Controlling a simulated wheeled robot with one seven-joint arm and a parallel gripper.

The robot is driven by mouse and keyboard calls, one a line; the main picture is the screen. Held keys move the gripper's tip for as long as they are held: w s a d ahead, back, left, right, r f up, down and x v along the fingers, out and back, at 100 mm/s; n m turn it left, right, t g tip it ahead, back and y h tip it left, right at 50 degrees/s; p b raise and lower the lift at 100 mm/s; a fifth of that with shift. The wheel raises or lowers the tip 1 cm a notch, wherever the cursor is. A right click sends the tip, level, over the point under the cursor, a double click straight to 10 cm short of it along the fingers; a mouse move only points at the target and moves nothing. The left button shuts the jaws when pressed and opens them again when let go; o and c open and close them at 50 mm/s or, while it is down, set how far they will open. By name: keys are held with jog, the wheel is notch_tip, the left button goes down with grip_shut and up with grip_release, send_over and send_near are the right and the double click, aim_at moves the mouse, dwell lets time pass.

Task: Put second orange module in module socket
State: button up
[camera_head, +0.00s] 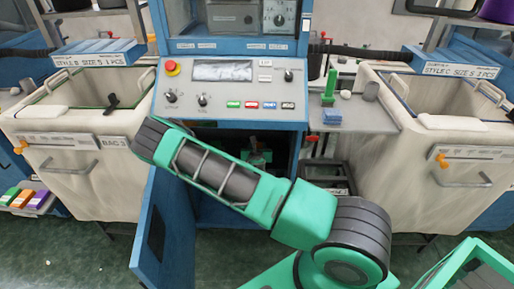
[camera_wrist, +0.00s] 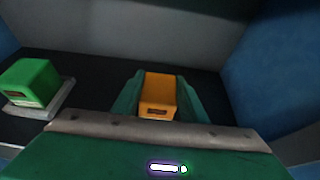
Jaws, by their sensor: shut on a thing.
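In the wrist view an orange module (camera_wrist: 158,92) sits between the two green fingers of my gripper (camera_wrist: 157,82). The fingers are shut on its sides. Ahead of it is a dark floor and a grey wall, inside the blue cabinet (camera_head: 165,215) with its door open. A green module (camera_wrist: 30,82) rests on a light grey base (camera_wrist: 55,102) to the left, apart from my gripper. No empty socket can be made out; the floor below the orange module is hidden. In the head view my arm covers much of the cabinet opening, and the orange module cannot be made out.
Blue cabinet walls rise close on the right (camera_wrist: 275,75) and left in the wrist view. A control panel (camera_head: 230,90) is above the opening. Cream bins stand left (camera_head: 75,135) and right (camera_head: 430,150). Colored blocks (camera_head: 22,198) lie on a low tray at the left.

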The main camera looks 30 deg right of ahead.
jog(key=o, duration=1.1)
jog(key=v, duration=1.2)
